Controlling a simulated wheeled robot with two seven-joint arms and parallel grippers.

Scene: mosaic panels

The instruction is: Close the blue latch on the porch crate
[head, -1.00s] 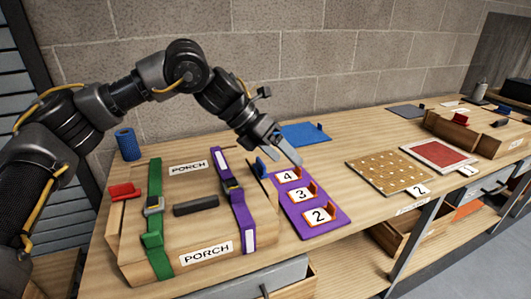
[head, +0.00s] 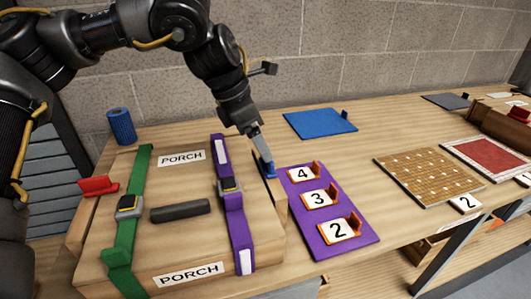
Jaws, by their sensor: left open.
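The porch crate (head: 180,240) is a wooden box with PORCH labels, a green strap (head: 126,226) and a purple strap (head: 219,160) across its lid, and a dark handle (head: 180,211). The blue latch (head: 270,170) is on the crate's right side, partly hidden by my gripper. My left gripper (head: 265,160) comes down from above with its fingertips at the blue latch. Its fingers overlap in this view, and I cannot tell whether they touch the latch. A red latch (head: 99,186) sticks out on the crate's left side. My right gripper is not in view.
A purple board (head: 345,248) with orange numbered holders lies close to the crate's right. A blue mat (head: 320,123) lies behind it, and a blue roll (head: 121,126) stands behind the crate. A dotted board (head: 428,176) and a red panel (head: 490,160) lie further right.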

